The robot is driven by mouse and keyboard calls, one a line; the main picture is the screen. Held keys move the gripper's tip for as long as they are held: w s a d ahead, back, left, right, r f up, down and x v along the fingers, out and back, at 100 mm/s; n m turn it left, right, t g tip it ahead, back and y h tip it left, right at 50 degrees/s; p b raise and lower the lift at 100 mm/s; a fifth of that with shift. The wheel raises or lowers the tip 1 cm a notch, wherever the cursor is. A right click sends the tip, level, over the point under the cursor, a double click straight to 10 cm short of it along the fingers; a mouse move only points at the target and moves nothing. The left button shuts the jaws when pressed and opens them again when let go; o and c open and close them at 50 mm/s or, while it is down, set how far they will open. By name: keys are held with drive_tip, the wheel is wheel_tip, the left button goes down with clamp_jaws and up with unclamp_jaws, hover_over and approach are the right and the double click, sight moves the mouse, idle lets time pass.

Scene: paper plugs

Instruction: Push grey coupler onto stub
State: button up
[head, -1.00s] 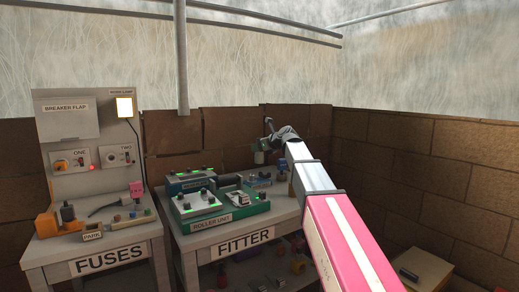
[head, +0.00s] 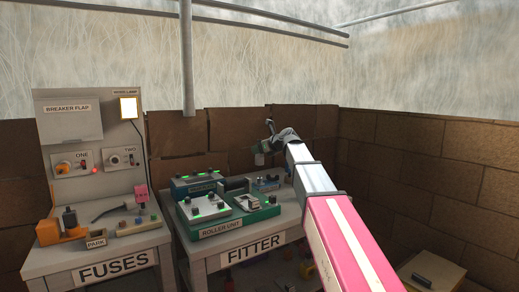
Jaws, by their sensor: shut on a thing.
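My pink and silver arm reaches forward over the right part of the FITTER bench (head: 222,264). My gripper (head: 262,150) is small and far off at its end, above the back of the bench. It is shut on a small grey piece (head: 259,159), which looks like the coupler and hangs below the dark wrist. The fingers are too small to make out. A small grey-blue fixture (head: 268,183) with short upright parts stands on the bench below the held piece. It may carry the stub, but I cannot tell. The held piece appears apart from it.
A green roller unit (head: 225,229) and a blue-green unit (head: 196,184) fill the bench's left and middle. The FUSES bench (head: 96,262), with its upright panel, stands left. A brick wall closes off the back and right. A pale box (head: 430,274) sits low at right.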

sight(259, 159)
drive_tip(key=shift+f, duration=2.5)
drive_tip(key=shift+f, duration=2.15)
drive_tip(key=o, duration=1)
drive_tip(key=shift+o, duration=0.2)
drive_tip(key=v, duration=1.1)
drive_tip(key=shift+r, duration=0.1)
